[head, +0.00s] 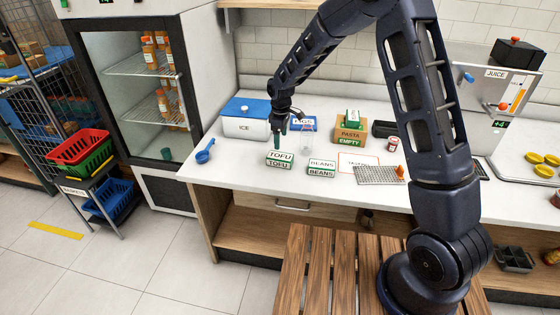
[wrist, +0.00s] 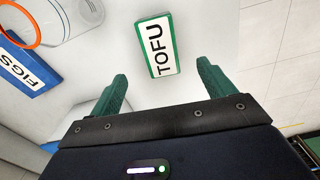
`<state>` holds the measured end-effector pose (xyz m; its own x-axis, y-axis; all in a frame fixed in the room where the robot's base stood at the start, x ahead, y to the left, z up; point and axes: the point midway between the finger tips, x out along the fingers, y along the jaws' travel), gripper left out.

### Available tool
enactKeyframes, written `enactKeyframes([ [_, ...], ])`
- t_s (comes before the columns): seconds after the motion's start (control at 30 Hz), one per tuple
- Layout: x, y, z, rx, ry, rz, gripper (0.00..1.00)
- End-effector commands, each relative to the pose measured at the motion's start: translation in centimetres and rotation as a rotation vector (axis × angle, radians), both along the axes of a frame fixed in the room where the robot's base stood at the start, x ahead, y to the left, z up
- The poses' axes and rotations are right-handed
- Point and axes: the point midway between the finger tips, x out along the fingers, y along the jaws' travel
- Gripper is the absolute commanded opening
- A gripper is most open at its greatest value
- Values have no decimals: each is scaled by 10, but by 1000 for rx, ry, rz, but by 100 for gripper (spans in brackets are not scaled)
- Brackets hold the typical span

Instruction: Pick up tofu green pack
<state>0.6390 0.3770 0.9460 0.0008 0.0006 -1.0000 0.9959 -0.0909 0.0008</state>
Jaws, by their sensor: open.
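The tofu green pack (head: 279,160) lies on the white counter, left of the beans pack. It is a small box with a white top marked TOFU and green edges. In the wrist view the tofu pack (wrist: 156,46) lies beyond the fingertips, roughly centred between them. My gripper (head: 281,135) is above the counter, just behind the pack in the head view. In the wrist view my gripper (wrist: 160,72) has its two green fingers spread wide with nothing between them. The pack appears apart from both fingers.
The beans pack (head: 321,168) lies to the right. The ice box (head: 245,122) is at the left, with a blue scoop (head: 206,151) before it. A clear container (head: 307,139) and the blue figs pack (wrist: 27,75) are close by. The counter's front left is clear.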

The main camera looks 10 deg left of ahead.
Motion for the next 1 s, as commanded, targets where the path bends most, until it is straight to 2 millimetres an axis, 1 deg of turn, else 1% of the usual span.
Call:
enactKeyframes([
  [0.17, 0, 1, -13, -2, 2, 4, 82],
  [0.43, 0, 1, -51, -2, 2, 3, 82],
  [0.67, 0, 2, -64, -1, 1, 3, 82],
  [1.0, 1, 3, -105, -1, 1, 2, 82],
])
